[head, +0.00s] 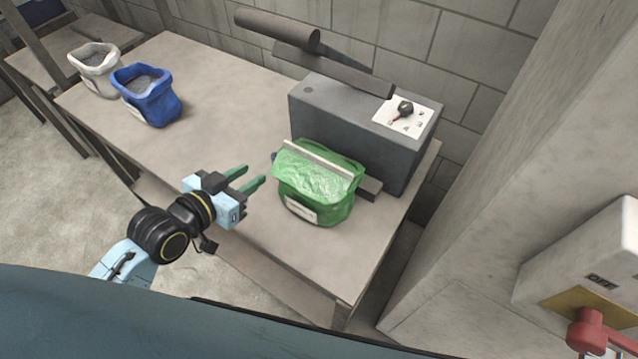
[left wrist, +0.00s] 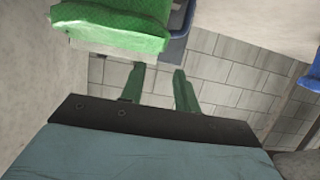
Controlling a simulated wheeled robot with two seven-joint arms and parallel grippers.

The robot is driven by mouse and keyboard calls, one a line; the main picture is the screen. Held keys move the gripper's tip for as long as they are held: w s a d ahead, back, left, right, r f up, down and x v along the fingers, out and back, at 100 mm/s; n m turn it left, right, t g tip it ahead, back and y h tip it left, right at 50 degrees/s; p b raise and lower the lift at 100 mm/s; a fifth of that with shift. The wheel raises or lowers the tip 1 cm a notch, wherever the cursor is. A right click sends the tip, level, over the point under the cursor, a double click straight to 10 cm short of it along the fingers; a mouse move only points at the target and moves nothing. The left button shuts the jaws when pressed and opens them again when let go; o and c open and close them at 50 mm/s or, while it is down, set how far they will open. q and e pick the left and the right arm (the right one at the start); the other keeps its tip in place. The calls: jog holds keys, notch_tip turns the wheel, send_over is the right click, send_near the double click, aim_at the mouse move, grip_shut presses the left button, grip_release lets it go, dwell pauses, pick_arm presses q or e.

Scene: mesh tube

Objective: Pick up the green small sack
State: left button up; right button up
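The green small sack (head: 318,183) stands on the table near its right end, against the front of a grey machine. It has a pale strip along its top edge and a white label low on its front. My left gripper (head: 251,178) is just left of the sack, apart from it, with its two green fingers spread and nothing between them. In the left wrist view the sack (left wrist: 112,24) shows at the upper left, beyond the open fingers (left wrist: 160,85). My right gripper is not in view.
The grey machine (head: 345,125) with a raised lever arm (head: 290,35) stands behind the sack. A blue sack (head: 150,98) and a white sack (head: 97,68) stand at the table's left end. The tabletop (head: 215,105) between is clear. A red-handled switch box (head: 590,270) is at the right.

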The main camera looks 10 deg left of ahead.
aim_at(284, 153)
pick_arm(q)
jog(key=x, duration=1.1)
jog(key=shift+w+d+f, duration=0.15)
jog(key=shift+w+f, duration=0.05)
jog(key=shift+w, duration=0.05)
grip_shut()
dwell(0.9)
jog(key=shift+r, duration=0.15)
